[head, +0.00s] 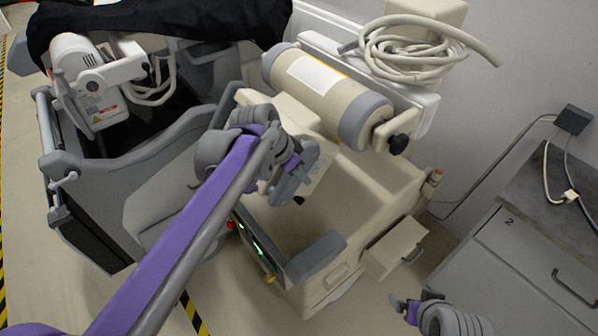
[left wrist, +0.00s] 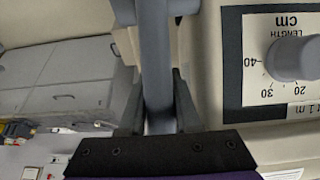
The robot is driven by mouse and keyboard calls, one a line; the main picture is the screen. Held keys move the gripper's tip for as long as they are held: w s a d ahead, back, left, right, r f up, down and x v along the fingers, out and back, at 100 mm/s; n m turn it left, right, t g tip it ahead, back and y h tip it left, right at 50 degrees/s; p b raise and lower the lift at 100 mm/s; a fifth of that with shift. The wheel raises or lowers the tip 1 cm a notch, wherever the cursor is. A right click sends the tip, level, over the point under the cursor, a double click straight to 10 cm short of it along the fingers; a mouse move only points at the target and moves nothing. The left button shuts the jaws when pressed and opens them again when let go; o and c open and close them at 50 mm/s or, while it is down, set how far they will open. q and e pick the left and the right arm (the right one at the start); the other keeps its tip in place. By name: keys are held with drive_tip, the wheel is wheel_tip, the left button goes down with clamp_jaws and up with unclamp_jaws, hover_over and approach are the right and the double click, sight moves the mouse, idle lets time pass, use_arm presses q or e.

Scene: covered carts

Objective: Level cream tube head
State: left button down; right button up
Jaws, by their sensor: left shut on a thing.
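The cream tube head (head: 325,92) is a thick cylinder with grey end bands and a white label. In the head view it tilts, its left end higher than its right. A black knob (head: 398,144) sticks out at its right end. My left gripper (head: 290,186) is below the tube head, in front of a cream housing partly hidden by my arm. In the left wrist view, its jaws are shut on a grey bar (left wrist: 154,55) beside a panel (left wrist: 256,85) with a length dial (left wrist: 297,58). My right gripper (head: 408,308) is at the bottom edge, its jaws unclear.
A cream cart (head: 380,195) stands below the tube head, with an open drawer (head: 397,248). A coiled hose (head: 405,50) lies above. A second, white tube head (head: 85,80) and black cover (head: 150,18) are at left. A grey cabinet (head: 530,250) stands at right.

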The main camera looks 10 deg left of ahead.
use_arm(q)
drive_tip(key=shift+f, duration=0.65)
drive_tip(key=w+d+f+t+h+b, duration=0.5)
drive_tip(key=f+b, duration=0.3)
drive_tip(key=f, duration=0.2)
drive_tip(key=shift+w+d+f+t, duration=0.15)
drive_tip(key=shift+w+f+t, duration=0.2)
drive_tip(key=shift+w+t, duration=0.45)
use_arm(e)
wheel_tip(320, 180, down, 10)
drive_tip(key=s, duration=0.2)
drive_tip(key=shift+s+f+g, duration=0.2)
drive_tip(key=shift+s+g, duration=0.1)
drive_tip(key=shift+s, duration=0.05)
use_arm(q)
drive_tip(key=c, duration=0.6)
unclamp_jaws()
drive_tip(key=shift+w, duration=0.1)
drive_tip(key=shift+r, duration=0.1)
